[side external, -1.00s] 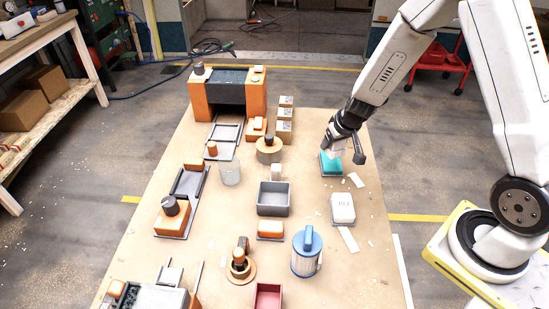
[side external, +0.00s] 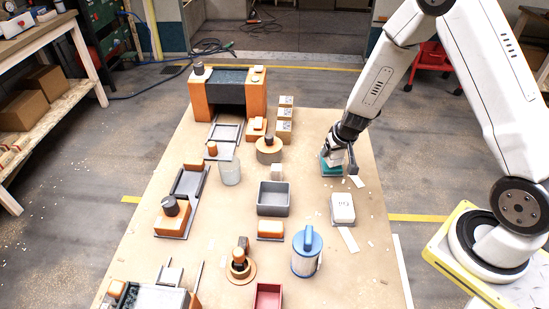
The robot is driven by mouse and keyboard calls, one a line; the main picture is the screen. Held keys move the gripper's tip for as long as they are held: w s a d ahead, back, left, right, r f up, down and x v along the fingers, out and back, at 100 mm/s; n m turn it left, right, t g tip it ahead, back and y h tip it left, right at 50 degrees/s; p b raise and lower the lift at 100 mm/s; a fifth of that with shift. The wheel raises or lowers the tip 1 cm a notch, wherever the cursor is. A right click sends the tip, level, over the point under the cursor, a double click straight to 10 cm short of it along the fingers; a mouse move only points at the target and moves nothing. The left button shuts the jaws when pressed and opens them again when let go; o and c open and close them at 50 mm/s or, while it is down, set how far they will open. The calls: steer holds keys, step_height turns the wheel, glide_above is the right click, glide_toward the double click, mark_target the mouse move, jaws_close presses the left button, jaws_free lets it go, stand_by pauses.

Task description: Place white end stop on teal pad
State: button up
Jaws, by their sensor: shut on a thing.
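My gripper (side external: 340,162) is low over the teal pad (side external: 326,171) on the right side of the table. It is shut on the white end stop (side external: 336,157), a small white piece that shows partly between the fingers. The end stop is over the pad, at or very near its top. I cannot tell whether the two touch. The gripper hides part of the pad and of the end stop.
A white block (side external: 343,207) on a grey base stands just in front of the pad. A grey bin (side external: 273,199), a wooden round stand (side external: 268,151) and small boxes (side external: 284,126) are to the left. A blue canister (side external: 306,252) stands nearer the front.

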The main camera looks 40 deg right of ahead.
mark_target(338, 160)
steer(key=shift+f, duration=1.1)
steer(key=shift+f, duration=0.15)
steer(key=o, duration=1.3)
steer(key=shift+c, duration=0.2)
steer(key=shift+v, duration=3.75)
